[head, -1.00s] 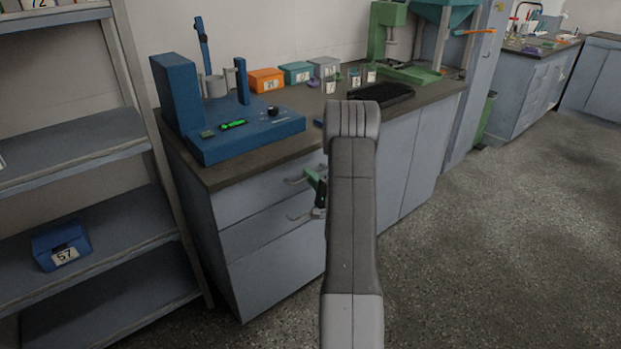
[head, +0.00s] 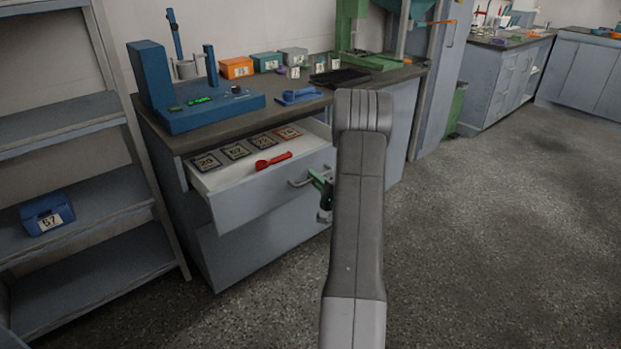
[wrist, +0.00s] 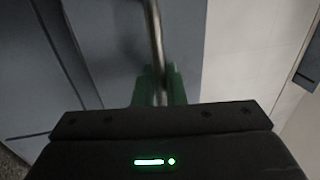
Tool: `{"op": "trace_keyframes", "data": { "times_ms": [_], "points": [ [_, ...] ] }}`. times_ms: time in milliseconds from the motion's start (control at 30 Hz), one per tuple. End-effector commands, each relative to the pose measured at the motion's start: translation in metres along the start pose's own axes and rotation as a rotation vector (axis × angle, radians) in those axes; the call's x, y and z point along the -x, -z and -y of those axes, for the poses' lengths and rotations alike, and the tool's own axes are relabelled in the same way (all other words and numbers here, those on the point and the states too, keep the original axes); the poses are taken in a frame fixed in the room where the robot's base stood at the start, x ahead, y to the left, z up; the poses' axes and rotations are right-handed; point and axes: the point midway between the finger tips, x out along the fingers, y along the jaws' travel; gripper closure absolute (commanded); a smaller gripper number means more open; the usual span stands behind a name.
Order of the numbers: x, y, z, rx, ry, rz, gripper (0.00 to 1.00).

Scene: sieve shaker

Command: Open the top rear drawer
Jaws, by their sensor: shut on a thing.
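The top drawer (head: 270,193) of the grey cabinet stands pulled out in the head view. Its white inside holds several numbered square cards (head: 236,151) and a red scoop (head: 273,161). Its metal bar handle (head: 301,182) is at the right part of the front. My gripper (head: 322,184) is at that handle, partly hidden by my arm. In the wrist view the green fingers of my gripper (wrist: 159,88) are shut around the handle bar (wrist: 155,40).
The blue shaker (head: 195,100), a blue scoop (head: 299,96) and several small boxes (head: 237,68) stand on the worktop. A shelf rack with a blue bin (head: 47,214) is at the left. The floor (head: 480,240) at the right is clear.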

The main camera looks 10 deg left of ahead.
Motion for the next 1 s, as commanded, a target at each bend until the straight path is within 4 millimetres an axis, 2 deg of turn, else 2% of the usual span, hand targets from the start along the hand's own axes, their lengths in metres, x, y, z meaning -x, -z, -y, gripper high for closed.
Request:
{"op": "trace_keyframes", "data": {
  "times_ms": [200, 400, 600, 933, 967, 1000],
  "points": [
    [0.034, 0.001, 0.006, -0.001, -0.001, -0.003, 1.0],
    [0.055, 0.001, 0.01, -0.001, 0.0, -0.003, 1.0],
    [0.063, 0.0, 0.012, -0.001, -0.001, 0.0, 1.0],
    [0.063, 0.0, 0.012, 0.0, -0.001, 0.0, 1.0],
    [0.063, 0.0, 0.012, 0.0, -0.001, 0.0, 0.87],
    [0.063, 0.0, 0.012, 0.0, 0.0, 0.0, 0.8]
  ]
}}
